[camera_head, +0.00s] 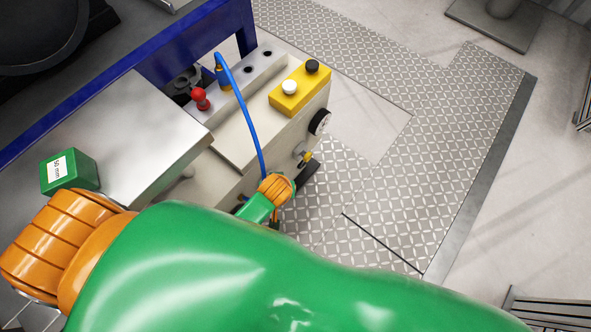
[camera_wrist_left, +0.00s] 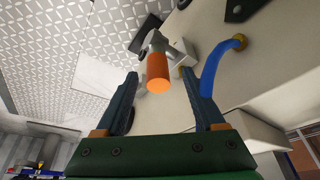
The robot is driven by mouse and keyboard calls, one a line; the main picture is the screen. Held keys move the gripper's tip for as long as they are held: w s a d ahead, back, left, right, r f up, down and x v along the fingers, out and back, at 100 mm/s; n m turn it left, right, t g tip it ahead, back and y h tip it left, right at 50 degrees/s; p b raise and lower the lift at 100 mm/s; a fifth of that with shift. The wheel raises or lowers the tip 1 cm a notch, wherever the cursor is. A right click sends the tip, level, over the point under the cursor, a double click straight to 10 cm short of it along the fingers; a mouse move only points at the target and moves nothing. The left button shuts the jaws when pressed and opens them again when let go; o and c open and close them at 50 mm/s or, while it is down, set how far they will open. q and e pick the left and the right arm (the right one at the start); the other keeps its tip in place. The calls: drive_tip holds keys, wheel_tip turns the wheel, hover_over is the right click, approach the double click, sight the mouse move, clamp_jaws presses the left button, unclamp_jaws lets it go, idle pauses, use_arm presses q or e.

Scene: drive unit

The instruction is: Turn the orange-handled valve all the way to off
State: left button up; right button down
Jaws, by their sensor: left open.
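The valve's orange handle (camera_wrist_left: 158,72) shows in the left wrist view as a short cylinder on a grey metal stem, beside the pale side panel. Its end faces the camera. My left gripper (camera_wrist_left: 160,76) is open, with one dark finger on each side of the handle in the picture. Gaps show on both sides, and I cannot tell how deep the handle sits between the fingers. In the head view my green and orange left wrist is beside the unit's front, and the fingers and orange handle cannot be made out. My right gripper is not in view.
A blue hose (camera_head: 240,112) hangs close to my left wrist; its brass fitting (camera_wrist_left: 240,42) is right of the gripper. The unit carries a yellow button box (camera_head: 301,90), a red knob (camera_head: 200,98) and a black dial (camera_head: 320,121). A green block (camera_head: 70,170) stands left.

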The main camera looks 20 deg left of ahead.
use_arm(q)
drive_tip(key=shift+w+n, duration=0.3)
drive_tip(key=shift+w, duration=0.45)
drive_tip(key=shift+w+b, duration=0.2)
drive_tip(key=shift+b, duration=0.1)
drive_tip(key=b+x, duration=0.3)
drive_tip(key=x, duration=0.3)
drive_tip(key=shift+s+a, duration=0.1)
drive_tip(key=shift+a, duration=0.05)
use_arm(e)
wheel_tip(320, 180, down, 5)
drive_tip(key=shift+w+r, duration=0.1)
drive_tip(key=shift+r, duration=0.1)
use_arm(q)
drive_tip(key=shift+c, duration=0.9)
clamp_jaws()
